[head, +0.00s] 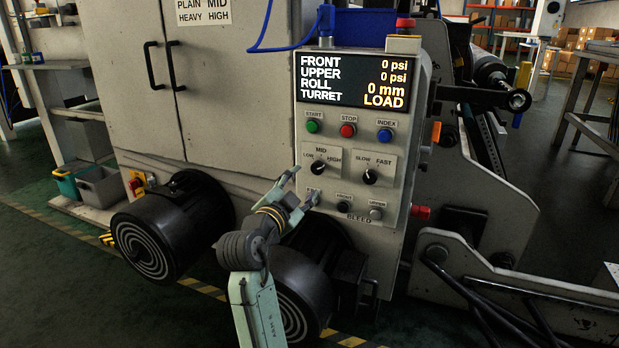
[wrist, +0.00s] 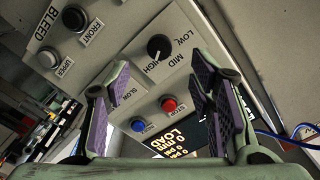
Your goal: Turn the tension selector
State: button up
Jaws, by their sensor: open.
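The tension selector (head: 319,167) is a black round knob on a pale plate marked LOW, MID and HIGH, left of centre on the control panel. In the wrist view the knob (wrist: 158,47) lies beyond the fingertips, between the lines of the two fingers. My gripper (head: 306,184) is open and empty, just below and left of the knob in the head view. In the wrist view my gripper (wrist: 160,72) shows both purple-padded fingers spread apart, with no visible contact on the knob.
A SLOW/FAST knob (head: 369,176) sits to the right. Green start (head: 312,126), red stop (head: 347,130) and blue index (head: 385,135) buttons are above, under the lit display (head: 353,80). Bleed buttons (head: 376,213) are below. Black rollers (head: 172,225) stand low at left.

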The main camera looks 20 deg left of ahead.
jog(key=shift+s, duration=1.7)
